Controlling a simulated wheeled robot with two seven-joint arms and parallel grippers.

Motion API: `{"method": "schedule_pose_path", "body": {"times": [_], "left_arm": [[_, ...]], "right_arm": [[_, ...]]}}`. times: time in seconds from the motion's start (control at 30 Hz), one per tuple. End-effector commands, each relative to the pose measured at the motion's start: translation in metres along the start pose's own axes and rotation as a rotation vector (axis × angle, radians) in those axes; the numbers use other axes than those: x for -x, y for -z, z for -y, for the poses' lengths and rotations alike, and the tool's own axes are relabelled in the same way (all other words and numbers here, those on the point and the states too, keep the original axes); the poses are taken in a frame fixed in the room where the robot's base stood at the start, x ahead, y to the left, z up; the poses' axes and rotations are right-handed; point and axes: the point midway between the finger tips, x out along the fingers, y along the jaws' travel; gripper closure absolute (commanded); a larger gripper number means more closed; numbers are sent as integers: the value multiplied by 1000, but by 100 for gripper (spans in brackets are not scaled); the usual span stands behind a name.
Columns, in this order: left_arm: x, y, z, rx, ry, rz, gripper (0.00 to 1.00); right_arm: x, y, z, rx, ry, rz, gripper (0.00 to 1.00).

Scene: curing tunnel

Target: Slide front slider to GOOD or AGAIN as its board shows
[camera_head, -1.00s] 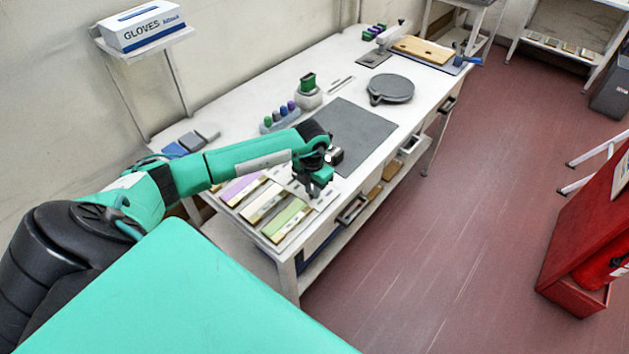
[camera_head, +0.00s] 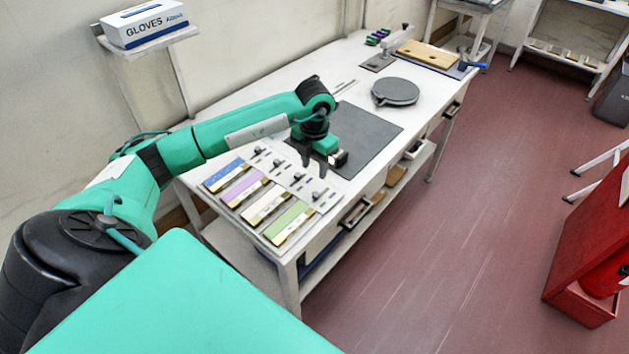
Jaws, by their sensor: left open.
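A white panel (camera_head: 245,218) at the near end of the bench bears several coloured boards in a row, each with a small dark slider knob beyond it. The green board (camera_head: 288,222) is nearest the front edge, and its slider knob (camera_head: 318,194) stands at the panel's right. Behind it come a cream board (camera_head: 266,204), a purple board (camera_head: 244,187) and a blue board (camera_head: 223,172). Lettering on the boards and track is too small to read. My left gripper (camera_head: 314,168) is open and empty, pointing down beyond the knobs, apart from the front one. My right gripper is out of view.
A dark grey mat (camera_head: 368,132) lies beyond the gripper, with a round grey plate (camera_head: 395,91) and a wooden board (camera_head: 426,53) farther along. A glove box (camera_head: 143,25) sits on a wall shelf. Red floor at right is open; a red cabinet (camera_head: 590,240) stands there.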

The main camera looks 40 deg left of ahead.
Motion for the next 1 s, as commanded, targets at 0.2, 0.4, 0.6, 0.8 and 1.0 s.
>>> {"method": "schedule_pose_path", "body": {"times": [0.2, 0.4, 0.6, 0.8, 1.0], "left_arm": [[28, 0, 0, 0, 0, 1, 57], [35, 1, 0, 0, 0, 0, 57], [34, 1, 0, 0, 0, -1, 57], [34, 1, 0, 0, 0, -1, 57], [24, -1, 27, -39, 91, 28, 57]], "right_arm": [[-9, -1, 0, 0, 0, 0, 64], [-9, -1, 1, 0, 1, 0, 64], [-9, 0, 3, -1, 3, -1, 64], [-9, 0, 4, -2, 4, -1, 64], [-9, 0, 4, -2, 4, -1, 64]]}}
